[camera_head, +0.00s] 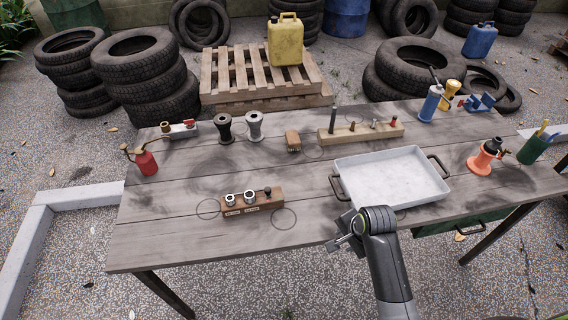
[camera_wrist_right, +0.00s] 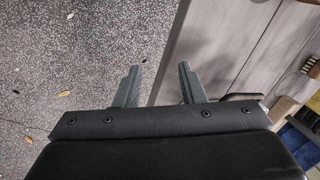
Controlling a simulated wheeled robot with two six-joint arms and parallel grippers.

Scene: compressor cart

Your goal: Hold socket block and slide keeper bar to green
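The socket block (camera_head: 252,202) is a brown wooden block on the front left half of the table. Two metal sockets and a dark round knob stand on it, with small pale labels on its front face. A keeper bar and a green mark cannot be made out at this size. My right gripper (camera_head: 341,238) is at the table's front edge, right of the block and apart from it. In the right wrist view the gripper (camera_wrist_right: 159,87) has its two fingers apart with nothing between them, above the ground and table edge. My left gripper is not in view.
A white tray (camera_head: 390,181) lies right of the block, close behind my right gripper. The table front around the block is clear.

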